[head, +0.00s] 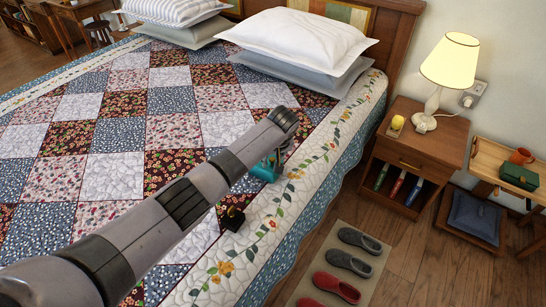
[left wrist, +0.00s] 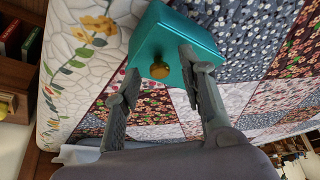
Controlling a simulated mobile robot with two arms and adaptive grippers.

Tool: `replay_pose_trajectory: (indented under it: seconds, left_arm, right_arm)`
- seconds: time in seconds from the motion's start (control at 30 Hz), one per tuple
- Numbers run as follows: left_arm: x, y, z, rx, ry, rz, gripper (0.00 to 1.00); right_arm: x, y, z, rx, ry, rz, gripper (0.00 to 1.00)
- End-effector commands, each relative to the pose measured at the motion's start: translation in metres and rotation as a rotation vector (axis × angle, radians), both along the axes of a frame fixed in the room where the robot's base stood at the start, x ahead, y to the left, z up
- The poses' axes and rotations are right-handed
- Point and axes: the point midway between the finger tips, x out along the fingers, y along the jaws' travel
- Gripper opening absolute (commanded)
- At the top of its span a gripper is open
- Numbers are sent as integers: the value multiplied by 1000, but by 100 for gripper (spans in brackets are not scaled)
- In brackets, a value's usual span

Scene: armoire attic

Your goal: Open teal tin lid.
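The teal tin (head: 265,171) sits on the bed's quilt near its right side, partly hidden by my left arm and gripper in the head view. In the left wrist view the teal tin (left wrist: 180,35) is a box with a round brass knob (left wrist: 159,71) on the face towards me. My left gripper (left wrist: 160,64) is open, with one finger to each side of the knob in that picture. I cannot tell whether the fingers touch the tin. In the head view my left gripper (head: 277,160) is at the tin. My right gripper is not in view.
A small dark and gold object (head: 232,218) lies on the quilt (head: 120,135) near my forearm. Right of the bed stand a nightstand (head: 420,150) with a lit lamp (head: 452,62), and a wooden tray with a dark green box (head: 519,177). Slippers (head: 345,262) lie on the floor.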

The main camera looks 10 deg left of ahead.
Motion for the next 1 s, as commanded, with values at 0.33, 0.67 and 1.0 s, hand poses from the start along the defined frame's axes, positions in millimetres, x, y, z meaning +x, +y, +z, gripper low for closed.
replay_pose_trajectory:
  seconds: [0.33, 0.67, 1.0]
  left_arm:
    - [0, 0, 0, 0, 0, 0, 27]
    - [0, 0, 0, 0, 0, 0, 5]
    - [0, 0, 0, 0, 1, 0, 0]
  right_arm:
    - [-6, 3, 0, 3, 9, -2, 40]
    - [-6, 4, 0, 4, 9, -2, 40]
    - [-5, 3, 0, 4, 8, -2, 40]
